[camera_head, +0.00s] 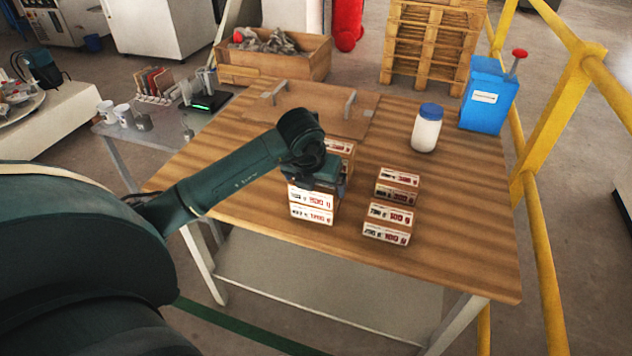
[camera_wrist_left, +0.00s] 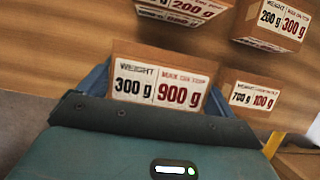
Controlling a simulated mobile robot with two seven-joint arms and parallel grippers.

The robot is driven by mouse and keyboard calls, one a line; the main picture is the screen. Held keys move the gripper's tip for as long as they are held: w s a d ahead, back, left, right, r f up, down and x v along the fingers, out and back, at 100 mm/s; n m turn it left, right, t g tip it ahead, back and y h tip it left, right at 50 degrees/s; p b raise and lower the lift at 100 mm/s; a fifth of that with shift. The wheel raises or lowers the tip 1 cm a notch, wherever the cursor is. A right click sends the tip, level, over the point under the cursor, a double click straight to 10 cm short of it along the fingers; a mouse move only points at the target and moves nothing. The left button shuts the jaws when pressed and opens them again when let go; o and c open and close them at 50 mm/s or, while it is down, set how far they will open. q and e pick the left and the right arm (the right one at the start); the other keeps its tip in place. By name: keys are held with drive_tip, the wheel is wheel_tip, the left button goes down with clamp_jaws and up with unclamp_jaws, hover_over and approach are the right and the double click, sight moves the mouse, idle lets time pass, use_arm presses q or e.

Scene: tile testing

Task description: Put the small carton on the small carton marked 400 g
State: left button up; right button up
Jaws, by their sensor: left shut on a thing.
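My left gripper (camera_head: 316,178) points down over the cartons in the head view. In the left wrist view its blue fingers lie on both sides of a brown carton (camera_wrist_left: 160,85) labelled 300 g and 900 g, and it is shut on this carton. In the head view, two white-labelled carton faces show one above the other below the gripper, the upper (camera_head: 311,197) and the lower (camera_head: 312,214). I cannot tell whether they touch. No label clearly reads 400 g as a carton's weight; the head view labels are too small to read. My right gripper is not in view.
More cartons stand on the wooden table (camera_head: 455,250): one behind the gripper (camera_head: 341,147) and several at right (camera_head: 397,186). The wrist view shows cartons labelled 700 g (camera_wrist_left: 252,99) and 200 g (camera_wrist_left: 272,22). A white jar (camera_head: 426,132) and blue container (camera_head: 488,97) stand behind.

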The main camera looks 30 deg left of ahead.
use_arm(q)
drive_tip(key=shift+r, duration=0.1)
drive_tip(key=o, duration=0.8)
drive_tip(key=shift+c, duration=0.2)
drive_tip(key=shift+o, duration=0.7)
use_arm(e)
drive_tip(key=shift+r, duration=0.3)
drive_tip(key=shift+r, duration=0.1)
